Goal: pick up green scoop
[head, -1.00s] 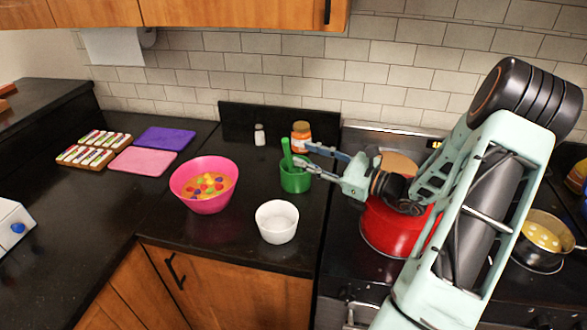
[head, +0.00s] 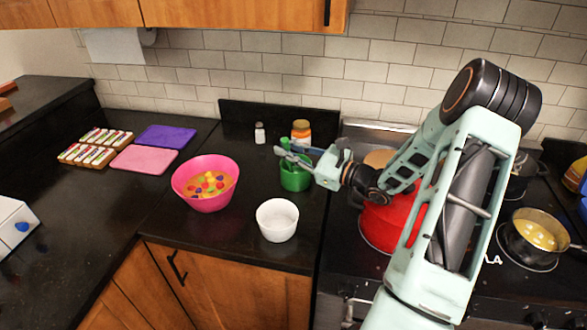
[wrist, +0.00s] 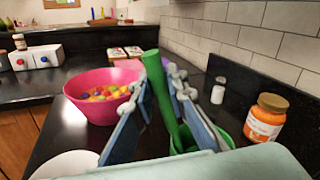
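The green scoop (wrist: 161,92) stands tilted in a green container (wrist: 228,140), its handle sticking up. My gripper (wrist: 163,78) is open, with one finger on each side of the handle. In the wrist view the left finger looks close to the handle, and a gap shows toward the right finger. I cannot tell whether either finger touches it. In the head view my gripper (head: 281,156) is over the green container (head: 295,180), and its fingers hide part of the scoop (head: 285,143). The scoop's lower end is hidden inside the container.
A white bowl (head: 277,221) and a pink bowl of colourful pieces (head: 189,199) stand to the left. An orange-labelled jar (head: 301,131) and a small white shaker (head: 259,134) stand behind. A red pot (head: 381,228) is on the stove at right.

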